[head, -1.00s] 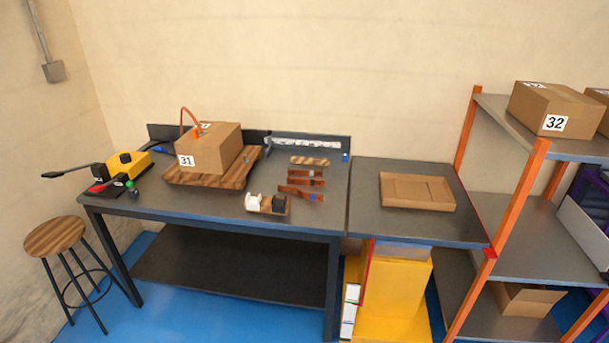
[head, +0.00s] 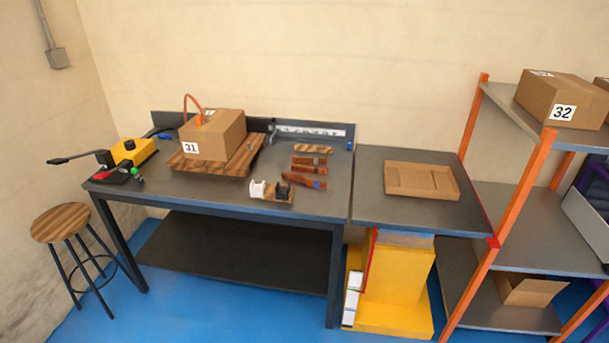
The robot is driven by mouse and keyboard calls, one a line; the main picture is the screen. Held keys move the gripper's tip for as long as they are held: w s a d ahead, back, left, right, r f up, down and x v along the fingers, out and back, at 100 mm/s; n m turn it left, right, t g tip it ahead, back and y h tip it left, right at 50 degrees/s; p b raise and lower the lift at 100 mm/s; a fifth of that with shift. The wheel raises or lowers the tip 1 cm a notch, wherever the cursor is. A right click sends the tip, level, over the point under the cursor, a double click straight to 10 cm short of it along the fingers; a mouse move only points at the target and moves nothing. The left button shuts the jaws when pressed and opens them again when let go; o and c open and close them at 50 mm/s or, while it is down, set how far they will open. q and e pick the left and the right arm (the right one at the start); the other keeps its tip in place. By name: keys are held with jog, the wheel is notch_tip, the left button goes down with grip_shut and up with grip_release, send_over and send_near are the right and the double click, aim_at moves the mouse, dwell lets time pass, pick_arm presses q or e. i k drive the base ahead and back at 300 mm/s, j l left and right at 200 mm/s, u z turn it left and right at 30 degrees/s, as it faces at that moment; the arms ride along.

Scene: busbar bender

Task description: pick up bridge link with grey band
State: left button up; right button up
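Several copper-brown bridge links (head: 309,161) lie in a group on the right part of the dark workbench, one behind another. The nearest piece (head: 304,180) shows a small blue mark at its right end. The links are small here, and I cannot make out a grey band on any of them. Neither of my grippers is in the head view.
The workbench (head: 225,192) also bears box 31 (head: 214,136) on a wooden board, a yellow bender (head: 133,151) and a small holder (head: 271,190). A cardboard tray (head: 421,180) lies on the right table. A stool (head: 60,222) and an orange-post shelf (head: 545,232) flank them.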

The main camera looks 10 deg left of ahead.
aim_at(296, 159)
jog(key=i+j+z, duration=0.15)
jog(key=i, duration=0.4)
jog(key=i+j+z, duration=0.15)
jog(key=i+j, duration=0.2)
jog(key=i, duration=0.15)
